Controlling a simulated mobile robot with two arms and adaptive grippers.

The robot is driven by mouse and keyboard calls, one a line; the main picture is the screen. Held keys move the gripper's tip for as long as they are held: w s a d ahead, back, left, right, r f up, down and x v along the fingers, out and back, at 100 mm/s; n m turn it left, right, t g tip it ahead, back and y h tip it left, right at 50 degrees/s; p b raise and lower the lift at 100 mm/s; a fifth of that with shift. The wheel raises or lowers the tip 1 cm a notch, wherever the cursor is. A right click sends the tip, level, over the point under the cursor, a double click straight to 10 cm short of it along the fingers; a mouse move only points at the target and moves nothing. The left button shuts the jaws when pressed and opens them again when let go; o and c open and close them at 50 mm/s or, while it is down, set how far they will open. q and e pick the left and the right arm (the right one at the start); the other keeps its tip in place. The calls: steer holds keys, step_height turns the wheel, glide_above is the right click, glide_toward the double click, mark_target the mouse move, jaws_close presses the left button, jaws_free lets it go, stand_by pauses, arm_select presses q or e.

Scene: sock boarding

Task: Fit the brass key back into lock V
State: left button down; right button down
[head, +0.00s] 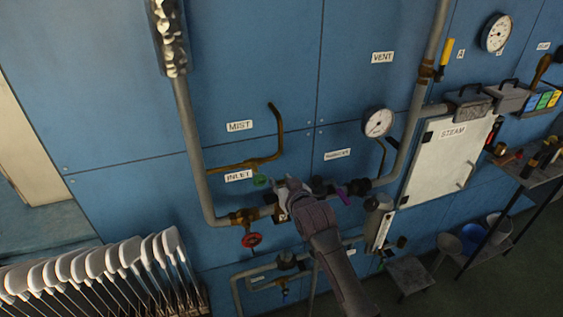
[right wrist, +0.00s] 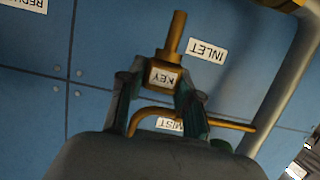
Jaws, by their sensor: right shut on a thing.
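My right gripper (head: 288,194) is in front of the grey pipe, right of the INLET label. In the right wrist view its fingers (right wrist: 156,92) are shut on the brass key (right wrist: 166,66). The key has a square block with a white KEY tag and a round shaft, pointing toward the top of that picture. The wall there shows upside down. The key cannot be made out clearly in the head view. I cannot make out lock V for certain in either view. My left gripper is not in view.
A red handwheel (head: 251,240) sits below the inlet pipe. A bent brass pipe (head: 275,130) stands out near the MIST label (head: 239,126). A round gauge (head: 378,122) and the white STEAM door (head: 445,160) are to the right. White sock forms (head: 95,265) stand at lower left.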

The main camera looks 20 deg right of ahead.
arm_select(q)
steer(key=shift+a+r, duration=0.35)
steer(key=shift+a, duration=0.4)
arm_select(e)
steer(key=shift+w+d+r, duration=0.15)
steer(key=shift+w+r, duration=0.75)
steer(key=shift+r, duration=0.15)
